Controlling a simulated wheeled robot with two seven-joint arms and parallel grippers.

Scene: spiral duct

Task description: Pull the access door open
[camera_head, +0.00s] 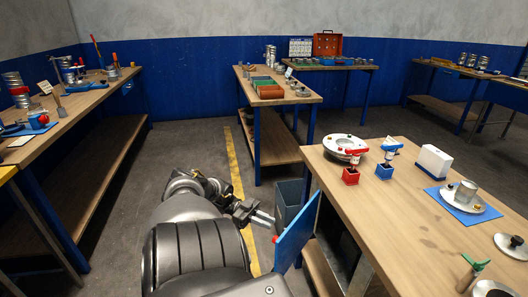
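The blue access door (297,234) is a flat panel at the side of the near right workbench. It stands swung out at an angle from a dark cabinet opening (338,236) below the bench top. A small red part (275,239) shows at the door's left edge. My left gripper (264,216) is just left of the door, near its free edge and above the red part. I cannot tell whether it touches the door, and its finger gap is too small to judge. My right gripper is not in view.
A grey bin (288,203) stands on the floor behind the door. The near right workbench (400,232) carries red and blue boxes, a white block and round metal parts. A long bench (92,100) runs along the left. Grey floor is clear between the benches.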

